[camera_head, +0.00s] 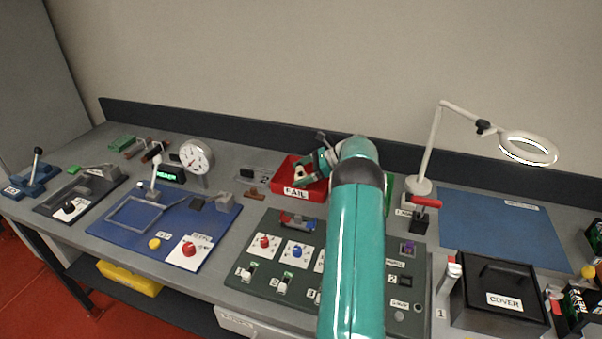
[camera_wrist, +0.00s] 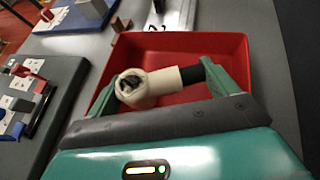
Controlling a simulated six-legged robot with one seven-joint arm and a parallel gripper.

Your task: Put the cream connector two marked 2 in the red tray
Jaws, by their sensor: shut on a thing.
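The cream connector (camera_wrist: 150,85) is a short cylinder with a dark socket at its left end and a black part at its right end. My gripper (camera_wrist: 165,84) is shut on it, with one green finger at each end. In the wrist view it is over the red tray (camera_wrist: 190,42), which has low sloped walls. I cannot tell whether it touches the tray floor. No number shows on the connector. In the head view the red tray (camera_head: 283,178), labelled FAIL, is at the back middle of the bench, and my gripper (camera_head: 308,173) is at it, with the connector (camera_head: 299,175) partly visible.
A plate marked 2 (camera_head: 262,177) lies left of the tray. A round gauge (camera_head: 196,157) stands further left. A dark green panel with knobs (camera_head: 250,295) lies in front. A magnifier lamp (camera_head: 420,185) and a blue mat (camera_head: 500,228) are to the right.

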